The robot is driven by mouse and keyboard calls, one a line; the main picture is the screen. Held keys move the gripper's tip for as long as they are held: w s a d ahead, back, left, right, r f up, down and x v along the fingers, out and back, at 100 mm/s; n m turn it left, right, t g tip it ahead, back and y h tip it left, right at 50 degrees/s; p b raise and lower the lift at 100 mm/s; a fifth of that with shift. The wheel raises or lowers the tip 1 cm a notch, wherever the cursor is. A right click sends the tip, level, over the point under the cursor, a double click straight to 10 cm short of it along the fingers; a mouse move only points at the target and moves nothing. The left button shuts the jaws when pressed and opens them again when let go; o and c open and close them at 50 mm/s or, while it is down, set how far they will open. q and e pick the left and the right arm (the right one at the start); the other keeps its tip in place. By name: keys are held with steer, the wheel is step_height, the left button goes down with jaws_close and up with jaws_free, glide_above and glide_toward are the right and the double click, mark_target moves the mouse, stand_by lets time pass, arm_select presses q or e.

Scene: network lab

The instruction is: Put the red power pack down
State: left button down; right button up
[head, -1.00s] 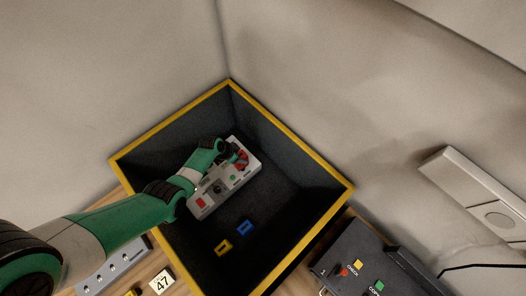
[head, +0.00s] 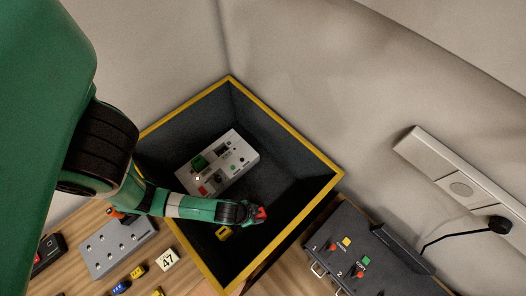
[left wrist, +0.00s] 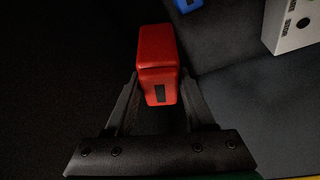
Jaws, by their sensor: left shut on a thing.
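The red power pack (head: 261,213) is between the fingers of my left gripper (head: 251,212), low inside the dark, yellow-rimmed bin (head: 309,151). In the left wrist view the red pack (left wrist: 157,62) sticks out past the fingertips of my left gripper (left wrist: 160,98), which is shut on it. A small dark mark shows on its near face. I cannot tell whether the pack touches the bin floor. My right gripper is not in view.
A grey device (head: 218,162) lies in the bin, beyond the gripper. A yellow block (head: 223,233) lies near my gripper; a blue block (left wrist: 187,4) shows in the left wrist view. A black switch panel (head: 350,250) stands right of the bin.

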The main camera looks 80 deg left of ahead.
arm_select(q)
steer(key=shift+w+a+f, duration=0.25)
steer(key=w+a+f+b, duration=0.7)
steer(key=a+f, duration=0.1)
steer(key=a, duration=0.2)
steer(key=shift+a+f+b, duration=0.3)
steer(key=shift+f+b, duration=0.05)
steer(key=shift+w+a+f+b, duration=0.15)
steer(key=shift+f+b, duration=0.4)
steer(key=shift+f, duration=0.4)
steer(key=shift+a+f+b, duration=0.1)
steer(key=shift+f+b, duration=0.4)
steer(key=shift+f, duration=0.45)
steer(key=shift+f, duration=0.1)
steer(key=shift+c, duration=1.2)
jaws_free()
